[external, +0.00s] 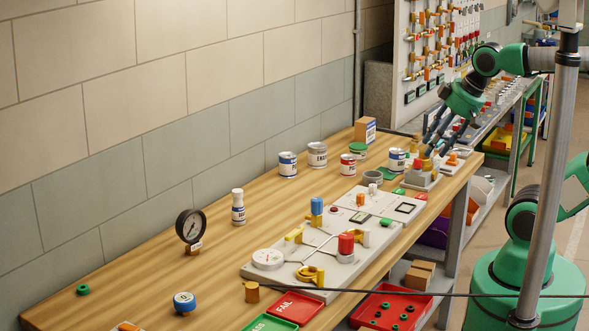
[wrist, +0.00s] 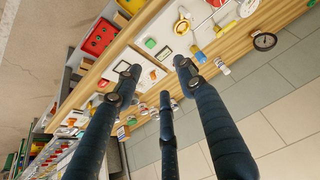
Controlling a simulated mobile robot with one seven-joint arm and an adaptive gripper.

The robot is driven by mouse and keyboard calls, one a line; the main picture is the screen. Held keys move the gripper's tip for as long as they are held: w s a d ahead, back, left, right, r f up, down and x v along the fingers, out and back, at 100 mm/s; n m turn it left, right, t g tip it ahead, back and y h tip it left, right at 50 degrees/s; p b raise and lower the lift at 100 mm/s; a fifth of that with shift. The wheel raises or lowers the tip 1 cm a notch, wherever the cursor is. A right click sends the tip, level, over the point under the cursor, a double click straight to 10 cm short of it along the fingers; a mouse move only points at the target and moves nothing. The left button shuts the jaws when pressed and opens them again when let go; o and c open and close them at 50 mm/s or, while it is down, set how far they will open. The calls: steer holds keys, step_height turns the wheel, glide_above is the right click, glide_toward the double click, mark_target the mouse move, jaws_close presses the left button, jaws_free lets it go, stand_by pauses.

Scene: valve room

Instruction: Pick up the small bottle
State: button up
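The small bottle (external: 238,207) is white with a dark-and-white label and stands upright on the wooden workbench (external: 130,282), behind the pressure gauge. In the wrist view a small white bottle (wrist: 222,67), likely the same one, shows just beyond the right fingertip. My gripper (external: 434,142) has dark fingers spread apart and hangs above the far right end of the bench, well away from the bottle. In the wrist view my gripper (wrist: 158,76) is open, with nothing between its fingers.
A black gauge (external: 191,227) stands near the bottle. Several labelled cans (external: 288,165) stand behind it, along the wall side. A valve board (external: 300,262) with knobs and pipes lies to its right. The bench surface around the bottle is mostly clear. A pole (external: 553,170) stands at right.

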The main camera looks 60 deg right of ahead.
steer(key=o, duration=0.4)
steer(key=shift+c, duration=0.2)
